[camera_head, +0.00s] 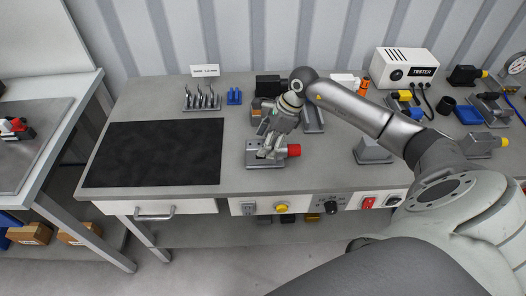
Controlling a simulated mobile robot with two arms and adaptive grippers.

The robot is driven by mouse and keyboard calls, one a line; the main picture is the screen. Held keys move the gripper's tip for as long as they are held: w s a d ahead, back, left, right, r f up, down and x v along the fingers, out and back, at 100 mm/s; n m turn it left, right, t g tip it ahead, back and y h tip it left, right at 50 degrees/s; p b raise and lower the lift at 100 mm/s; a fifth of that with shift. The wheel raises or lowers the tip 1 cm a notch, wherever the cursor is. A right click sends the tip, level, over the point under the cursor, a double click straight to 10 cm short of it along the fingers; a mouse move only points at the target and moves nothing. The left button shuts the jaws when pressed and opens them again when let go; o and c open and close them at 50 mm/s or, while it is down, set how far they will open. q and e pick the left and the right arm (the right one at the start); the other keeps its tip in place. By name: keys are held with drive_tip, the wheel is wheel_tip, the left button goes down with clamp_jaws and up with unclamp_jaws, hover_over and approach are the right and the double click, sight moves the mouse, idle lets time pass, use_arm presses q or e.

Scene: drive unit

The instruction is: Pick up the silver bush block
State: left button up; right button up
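My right arm reaches in from the right over the bench. Its gripper (267,148) points down at a grey metal block (254,159) with a red cylinder (293,150) on its right side. The fingers overlap the top of this block; I cannot tell whether they touch it or how far they are open. I cannot tell for sure which block is the silver bush block. My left gripper is not in view.
A black mat (155,154) covers the left part of the bench and is clear. A tool rack (202,101) and a small blue holder (234,97) stand behind. A white tester box (404,65) and several drive parts (482,145) stand at the right.

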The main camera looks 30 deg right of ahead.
drive_tip(key=shift+a+f+p, duration=0.35)
drive_tip(key=shift+f+p, duration=0.1)
drive_tip(key=p+x, duration=0.1)
drive_tip(key=x, duration=0.2)
drive_tip(key=shift+w+a+f, duration=0.1)
drive_tip(key=shift+w+a, duration=0.05)
drive_tip(key=shift+a, duration=0.1)
drive_tip(key=shift+a+f, duration=0.1)
drive_tip(key=shift+f, duration=0.4)
drive_tip(key=c, duration=1.1)
drive_tip(key=shift+w+r, duration=0.1)
drive_tip(key=shift+w, duration=0.05)
drive_tip(key=shift+c, duration=0.6)
